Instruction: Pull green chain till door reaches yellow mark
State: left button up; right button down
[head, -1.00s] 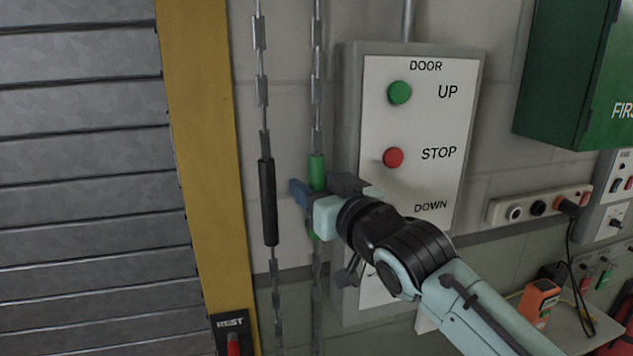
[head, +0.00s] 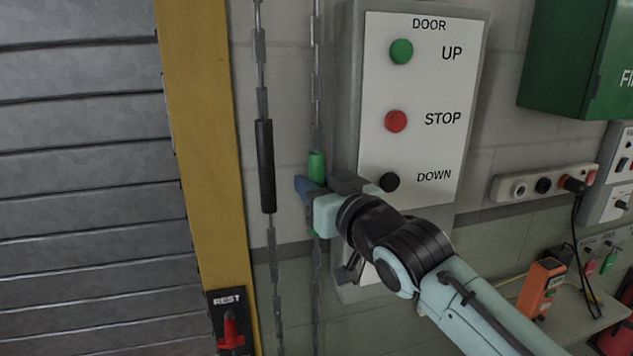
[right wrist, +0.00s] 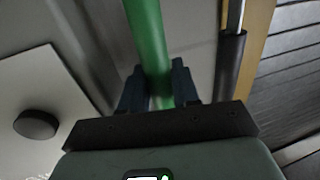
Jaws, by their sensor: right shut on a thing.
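The green chain grip (head: 317,166) is a sleeve on the right-hand of two hanging chains, beside the door control box. My right gripper (head: 316,192) is shut around this sleeve; green shows above and just below the fingers. In the right wrist view the green sleeve (right wrist: 146,35) runs between the two dark fingers (right wrist: 158,88). The door (head: 80,180) is grey and slatted, at the left; its bottom edge is out of view. A yellow post (head: 205,150) stands beside it; I cannot make out a separate yellow mark. My left gripper is not in view.
A second chain with a black sleeve (head: 266,165) hangs close left of my gripper. The control box (head: 440,95) with UP, STOP and DOWN buttons is close right. A REST plate with a red handle (head: 230,330) is at the post's bottom. A green cabinet (head: 570,60) hangs right.

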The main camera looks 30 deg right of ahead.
notch_tip(320, 180, down, 7)
jog(key=b, duration=0.5)
jog(key=shift+f, duration=0.1)
jog(key=shift+f+b, duration=0.45)
jog(key=shift+b, duration=0.3)
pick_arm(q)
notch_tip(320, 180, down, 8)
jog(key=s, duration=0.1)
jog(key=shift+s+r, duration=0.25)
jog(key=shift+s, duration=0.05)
pick_arm(e)
jog(key=shift+r, duration=0.1)
jog(key=c, duration=1)
grip_release()
jog(key=shift+o, duration=0.2)
jog(key=shift+r, duration=0.1)
pick_arm(q)
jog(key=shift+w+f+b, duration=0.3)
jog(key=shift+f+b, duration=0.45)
jog(key=shift+b, duration=0.15)
pick_arm(e)
jog(key=s, duration=1.3)
jog(key=shift+s, duration=0.2)
